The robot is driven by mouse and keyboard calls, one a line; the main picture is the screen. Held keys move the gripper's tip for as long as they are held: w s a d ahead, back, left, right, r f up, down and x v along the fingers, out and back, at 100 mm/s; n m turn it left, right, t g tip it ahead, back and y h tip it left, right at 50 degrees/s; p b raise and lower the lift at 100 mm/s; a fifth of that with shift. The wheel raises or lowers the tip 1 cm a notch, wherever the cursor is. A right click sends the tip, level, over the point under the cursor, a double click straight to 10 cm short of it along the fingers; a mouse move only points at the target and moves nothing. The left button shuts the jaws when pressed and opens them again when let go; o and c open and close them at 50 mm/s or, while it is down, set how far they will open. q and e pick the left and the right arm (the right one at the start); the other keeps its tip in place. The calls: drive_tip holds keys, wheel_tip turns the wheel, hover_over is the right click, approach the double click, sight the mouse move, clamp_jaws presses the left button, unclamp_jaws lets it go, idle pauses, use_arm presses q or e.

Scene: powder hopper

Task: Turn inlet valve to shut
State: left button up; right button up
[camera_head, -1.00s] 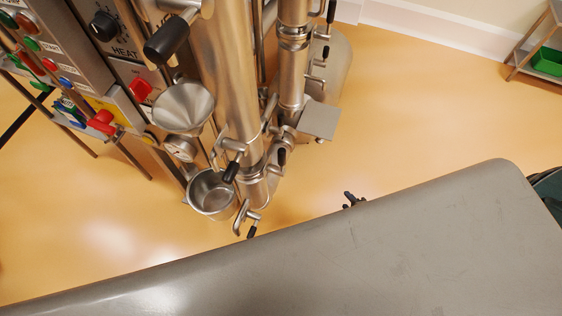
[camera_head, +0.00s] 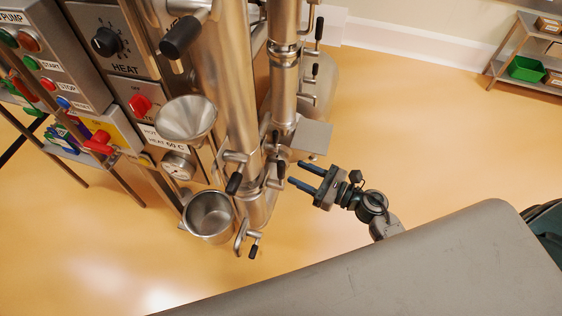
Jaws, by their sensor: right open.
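The steel machine carries several valve levers with black grips, and I cannot tell which one is the inlet valve. One lever (camera_head: 234,182) hangs on the front of the thick steel column (camera_head: 229,90). Another lever (camera_head: 254,249) points down at the column's foot, and a third (camera_head: 281,170) is on its right side. My right gripper (camera_head: 297,172) reaches in from the right with its two dark fingers apart and empty. Its tips point left at the third lever, close to it in the picture; contact cannot be told. My left gripper is out of view.
A steel funnel (camera_head: 187,118) and a steel pot (camera_head: 208,216) are left of the column. A flat steel plate (camera_head: 312,136) sits just above my right gripper. A control panel (camera_head: 115,50) with buttons is at left. A shelf with a green bin (camera_head: 526,69) stands far right.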

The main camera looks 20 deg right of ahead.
sight(281, 165)
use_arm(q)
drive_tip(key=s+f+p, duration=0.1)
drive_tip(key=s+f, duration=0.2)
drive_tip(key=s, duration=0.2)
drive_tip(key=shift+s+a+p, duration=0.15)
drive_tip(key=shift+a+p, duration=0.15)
use_arm(e)
drive_tip(key=x, duration=0.6)
drive_tip(key=shift+w+a, duration=0.2)
drive_tip(key=shift+w, duration=0.05)
clamp_jaws()
